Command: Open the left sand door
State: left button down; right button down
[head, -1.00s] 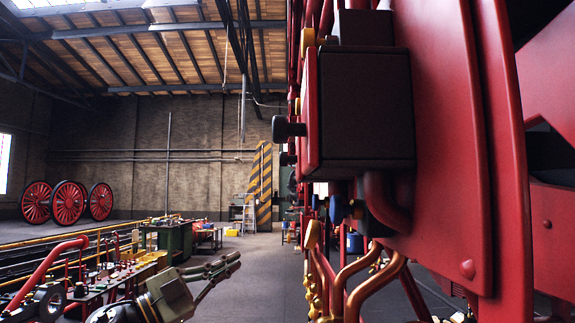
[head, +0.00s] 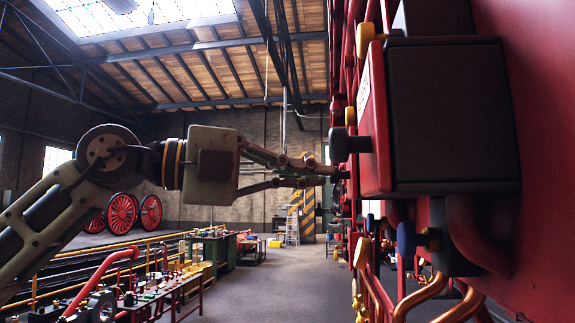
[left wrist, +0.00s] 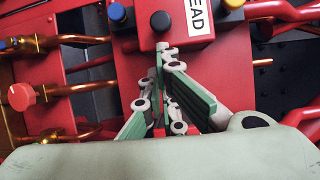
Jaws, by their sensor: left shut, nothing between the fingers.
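No part in view is marked as the sand door, so I cannot tell which one it is. A red box (head: 375,125) with a dark side stands out from the red engine flank in the head view. A black knob (head: 345,146) sticks out from its front. In the left wrist view the gripper (left wrist: 163,55) overlaps the box's lower part; contact cannot be told.
Copper pipes (left wrist: 55,88), a red knob (left wrist: 20,96) and a blue knob (left wrist: 117,12) surround the box. A blue-handled valve (head: 406,238) is below it in the head view. A bench (head: 180,290) with parts stands at left. The grey floor (head: 290,285) between is clear.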

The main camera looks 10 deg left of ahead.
aim_at(337, 178)
pick_arm(q)
jog(key=p+x, duration=0.1)
jog(key=x, duration=0.3)
jog(key=shift+w+d, duration=0.15)
jog(key=shift+d, duration=0.25)
jog(key=shift+d+p, duration=0.1)
jog(key=shift+p, duration=0.2)
jog(key=shift+w, duration=0.1)
